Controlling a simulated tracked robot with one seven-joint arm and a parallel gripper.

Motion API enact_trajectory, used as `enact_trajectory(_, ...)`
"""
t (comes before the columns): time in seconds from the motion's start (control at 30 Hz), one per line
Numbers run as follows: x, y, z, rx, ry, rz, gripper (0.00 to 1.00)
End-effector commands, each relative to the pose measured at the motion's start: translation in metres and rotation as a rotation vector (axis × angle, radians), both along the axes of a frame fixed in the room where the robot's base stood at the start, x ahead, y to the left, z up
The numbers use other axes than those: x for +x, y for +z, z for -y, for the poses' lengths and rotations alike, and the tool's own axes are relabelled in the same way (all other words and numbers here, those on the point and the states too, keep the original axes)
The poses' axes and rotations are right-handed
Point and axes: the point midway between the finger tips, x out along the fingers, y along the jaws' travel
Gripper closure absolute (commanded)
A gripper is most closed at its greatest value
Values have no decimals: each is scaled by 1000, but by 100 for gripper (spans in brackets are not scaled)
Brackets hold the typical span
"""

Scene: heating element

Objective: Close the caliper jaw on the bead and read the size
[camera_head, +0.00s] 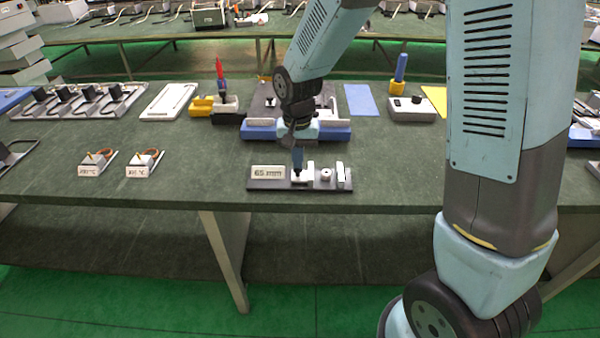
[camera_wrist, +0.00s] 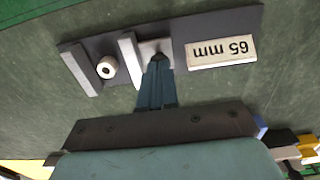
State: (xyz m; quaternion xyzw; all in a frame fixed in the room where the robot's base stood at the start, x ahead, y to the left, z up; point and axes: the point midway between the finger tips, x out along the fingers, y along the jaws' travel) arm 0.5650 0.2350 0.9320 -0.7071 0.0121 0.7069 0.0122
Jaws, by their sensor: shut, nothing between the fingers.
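The caliper has a dark base (camera_head: 282,185) at the table's front edge. Its sign (camera_head: 267,172) reads 65 mm, upside down in the wrist view (camera_wrist: 221,52). The pale movable jaw (camera_head: 310,171) has an upright bar (camera_wrist: 131,60) and a low block behind it. The fixed jaw (camera_head: 341,175) is a pale bar at the other end (camera_wrist: 79,68). The round, pale bead (camera_head: 326,174) with a dark centre lies between the bars (camera_wrist: 106,68), with a narrow gap to the movable one. My gripper (camera_head: 297,170) is shut and empty, its tips at the movable jaw's block (camera_wrist: 157,59); contact is unclear.
Two small blocks with temperature labels (camera_head: 97,163) stand to the left. A blue-sided fixture (camera_head: 258,132) stands behind my gripper. A red-topped tool (camera_head: 220,78), a white plate (camera_head: 162,102) and a blue mat (camera_head: 359,100) lie further back. The table beside the caliper is clear.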

Motion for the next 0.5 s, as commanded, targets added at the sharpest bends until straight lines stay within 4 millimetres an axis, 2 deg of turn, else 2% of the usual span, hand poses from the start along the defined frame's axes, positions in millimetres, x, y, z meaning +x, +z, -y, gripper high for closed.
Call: enact_trajectory(0.5,-1,-1,7,-1,1,-2,100)
